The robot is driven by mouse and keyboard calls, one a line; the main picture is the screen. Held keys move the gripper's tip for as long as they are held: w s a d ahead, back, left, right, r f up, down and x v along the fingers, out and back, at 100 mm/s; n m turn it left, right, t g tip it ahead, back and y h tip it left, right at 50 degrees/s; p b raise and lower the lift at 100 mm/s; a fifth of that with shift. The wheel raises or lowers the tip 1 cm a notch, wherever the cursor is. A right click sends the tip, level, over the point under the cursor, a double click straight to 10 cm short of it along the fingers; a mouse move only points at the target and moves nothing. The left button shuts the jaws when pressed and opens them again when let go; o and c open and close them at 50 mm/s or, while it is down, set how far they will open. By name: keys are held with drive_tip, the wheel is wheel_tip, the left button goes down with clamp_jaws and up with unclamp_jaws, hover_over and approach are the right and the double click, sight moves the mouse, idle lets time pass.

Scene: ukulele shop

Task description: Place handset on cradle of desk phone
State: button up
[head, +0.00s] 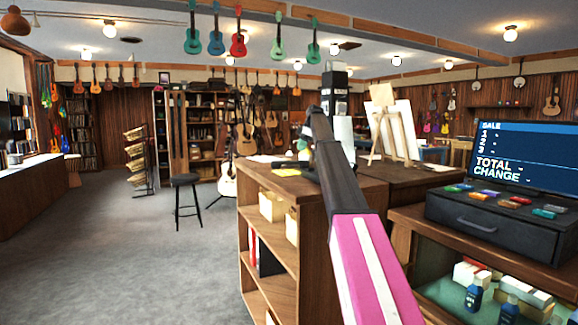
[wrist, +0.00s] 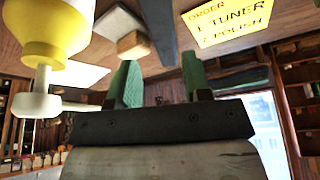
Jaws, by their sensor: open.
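My gripper (wrist: 158,82) shows in the wrist view with its two green fingers apart and nothing clearly held between them. A dark grey elongated piece (wrist: 158,28) lies on the wooden counter top beyond the fingers. It may be the handset or part of the desk phone; I cannot tell which. In the head view my arm reaches over the counter and hides much of its top. The cradle is not clearly visible in either view.
A yellow order note (wrist: 228,22) lies right of the fingers. A yellow bottle with a white tip (wrist: 46,35) and a wooden block (wrist: 133,45) are to the left. The wooden counter (head: 262,190) stands ahead, with a till (head: 497,222) at right.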

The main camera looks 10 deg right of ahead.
drive_tip(key=x, duration=0.3)
drive_tip(key=shift+f, duration=0.1)
drive_tip(key=shift+x, duration=2.6)
drive_tip(key=shift+s+d+f, duration=0.1)
drive_tip(key=shift+s+d, duration=0.05)
drive_tip(key=shift+d, duration=0.05)
drive_tip(key=c, duration=0.7)
